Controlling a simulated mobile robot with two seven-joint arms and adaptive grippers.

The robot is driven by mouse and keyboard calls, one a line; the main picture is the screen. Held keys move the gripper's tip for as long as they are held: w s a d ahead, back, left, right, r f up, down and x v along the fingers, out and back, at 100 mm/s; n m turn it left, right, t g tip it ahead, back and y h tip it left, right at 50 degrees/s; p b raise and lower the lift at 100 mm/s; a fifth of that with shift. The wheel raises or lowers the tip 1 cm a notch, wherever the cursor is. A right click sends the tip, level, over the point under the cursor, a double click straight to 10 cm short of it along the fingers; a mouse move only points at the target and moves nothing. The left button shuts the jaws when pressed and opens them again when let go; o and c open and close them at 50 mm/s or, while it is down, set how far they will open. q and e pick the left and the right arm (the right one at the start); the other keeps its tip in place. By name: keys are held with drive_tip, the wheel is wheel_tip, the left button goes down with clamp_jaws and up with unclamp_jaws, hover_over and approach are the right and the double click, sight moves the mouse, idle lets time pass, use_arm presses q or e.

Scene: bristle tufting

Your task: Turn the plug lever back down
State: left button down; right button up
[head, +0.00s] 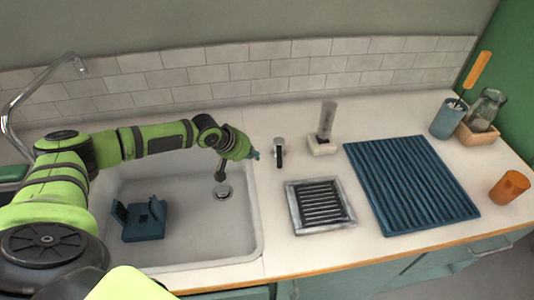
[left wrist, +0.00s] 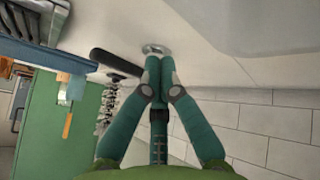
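The plug lever (head: 279,152) stands on the counter just right of the sink, with a silver part and a black handle. In the left wrist view its black handle (left wrist: 115,62) sticks out to the left, and a silver round part (left wrist: 156,50) shows just beyond my fingertips. My left gripper (head: 254,154) is over the sink's right rim, a little left of the lever. In the left wrist view its teal fingers (left wrist: 159,66) are together with nothing seen between them. Whether they touch the lever I cannot tell. My right gripper is not in view.
The sink (head: 190,240) holds a dark blue rack (head: 143,222) and has a round drain (head: 222,191). Right of the lever are a white holder (head: 322,145), a metal grate (head: 320,204) and a blue ribbed mat (head: 410,187). An orange cup (head: 509,187) stands far right.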

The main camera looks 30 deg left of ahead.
sight(279, 153)
use_arm(q)
drive_tip(key=w+d, duration=0.1)
drive_tip(key=w+d+p, duration=0.1)
drive_tip(key=d, duration=0.1)
drive_tip(key=shift+f, duration=0.2)
drive_tip(key=shift+w+d+f, duration=0.1)
drive_tip(key=shift+w+d, duration=0.05)
drive_tip(key=shift+d, duration=0.2)
drive_tip(key=shift+p, duration=0.3)
drive_tip(key=shift+w+d+r+p, duration=0.15)
drive_tip(key=shift+d+r+p, duration=0.05)
drive_tip(key=shift+d+p, duration=0.55)
drive_tip(key=shift+w+d+f, duration=0.1)
drive_tip(key=shift+d+f, duration=0.05)
drive_tip(key=shift+d, duration=0.2)
drive_tip(key=shift+p, duration=0.3)
